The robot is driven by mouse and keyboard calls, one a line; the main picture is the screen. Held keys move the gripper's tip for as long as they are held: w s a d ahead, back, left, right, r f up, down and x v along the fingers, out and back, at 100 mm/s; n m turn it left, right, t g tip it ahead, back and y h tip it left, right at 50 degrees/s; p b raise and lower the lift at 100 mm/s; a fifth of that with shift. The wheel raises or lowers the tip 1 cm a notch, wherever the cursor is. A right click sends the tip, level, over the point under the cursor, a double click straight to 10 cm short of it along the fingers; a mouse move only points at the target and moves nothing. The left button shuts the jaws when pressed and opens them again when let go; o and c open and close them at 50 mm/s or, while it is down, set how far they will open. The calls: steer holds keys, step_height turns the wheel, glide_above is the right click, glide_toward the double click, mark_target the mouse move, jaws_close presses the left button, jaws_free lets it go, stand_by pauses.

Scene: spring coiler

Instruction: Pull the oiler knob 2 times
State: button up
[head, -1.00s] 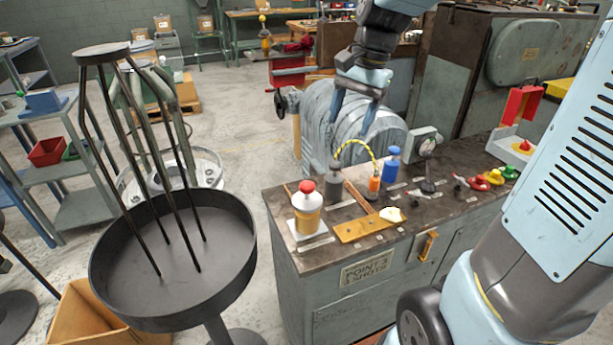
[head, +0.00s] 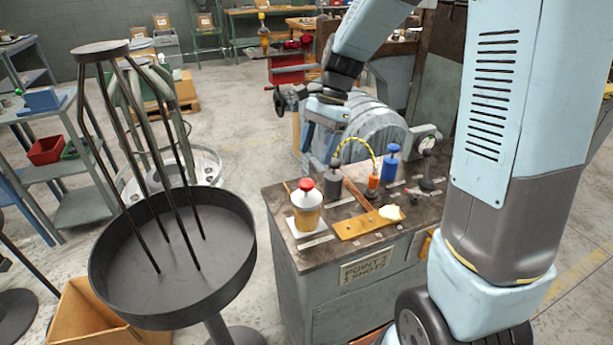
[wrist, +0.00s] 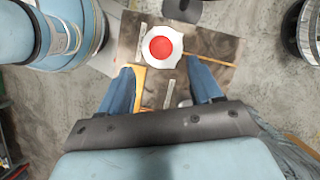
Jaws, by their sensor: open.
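The oiler (head: 307,217) stands on a white pad at the front left of the cabinet top. It has an amber lower body, a white upper part and a round red knob (head: 305,184) on top. My gripper (head: 318,150) hangs above and behind the oiler in the head view, open and empty, fingers pointing down. In the wrist view the red knob (wrist: 161,46) lies just beyond the gap between the open fingers (wrist: 161,76), roughly centred between them. Neither finger touches the knob.
A yellow strip (head: 360,224) lies in front. A round black tray stand (head: 120,245) is at left.

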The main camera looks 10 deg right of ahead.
mark_target(307, 181)
steer(key=x, duration=0.7)
steer(key=shift+s+a+f, duration=0.1)
steer(key=shift+f, duration=0.2)
steer(key=shift+c, duration=0.2)
jaws_close()
